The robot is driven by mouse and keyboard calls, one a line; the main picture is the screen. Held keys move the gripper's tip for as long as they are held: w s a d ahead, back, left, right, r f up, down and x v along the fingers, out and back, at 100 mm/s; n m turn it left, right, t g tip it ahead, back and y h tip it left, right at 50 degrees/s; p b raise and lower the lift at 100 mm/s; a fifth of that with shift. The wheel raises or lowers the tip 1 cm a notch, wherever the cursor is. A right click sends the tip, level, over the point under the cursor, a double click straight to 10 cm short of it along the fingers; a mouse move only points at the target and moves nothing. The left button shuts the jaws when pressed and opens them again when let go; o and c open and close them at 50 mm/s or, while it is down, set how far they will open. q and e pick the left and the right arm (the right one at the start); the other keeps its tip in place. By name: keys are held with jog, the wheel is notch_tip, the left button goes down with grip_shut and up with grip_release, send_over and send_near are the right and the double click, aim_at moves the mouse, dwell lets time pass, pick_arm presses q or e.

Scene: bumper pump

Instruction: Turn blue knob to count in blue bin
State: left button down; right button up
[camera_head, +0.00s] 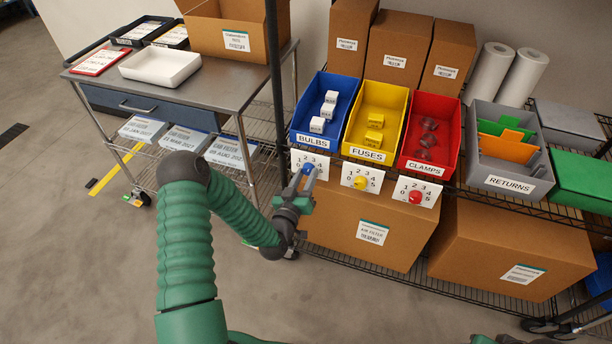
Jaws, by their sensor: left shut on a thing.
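The blue bin (343,91), labelled BULBS, stands on the wire shelf and holds three white boxes (326,110). Below it hangs a white dial plate (321,160) with numbers and the blue knob (307,169). My left gripper (304,184) reaches up to the plate and is shut on the blue knob. Its fingers hide part of the knob and the plate's lower left, so I cannot read the knob's pointer. Only a dark sliver at the bottom edge may be my right arm; its gripper does not show.
The yellow FUSES bin (386,97) and red CLAMPS bin (447,108) stand to the right, with a yellow knob (361,183) and red knob (415,197) below. A grey RETURNS bin (536,181) is farther right. A metal cart (215,92) stands left. Cardboard boxes (345,217) fill the lower shelf.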

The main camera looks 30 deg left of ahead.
pick_arm(q)
jog(key=shift+a, duration=0.1)
jog(key=c, duration=1)
grip_release()
jog(key=shift+s, duration=0.2)
jog(key=v, duration=1.6)
jog(key=shift+s+p, duration=0.25)
jog(key=shift+p, duration=0.05)
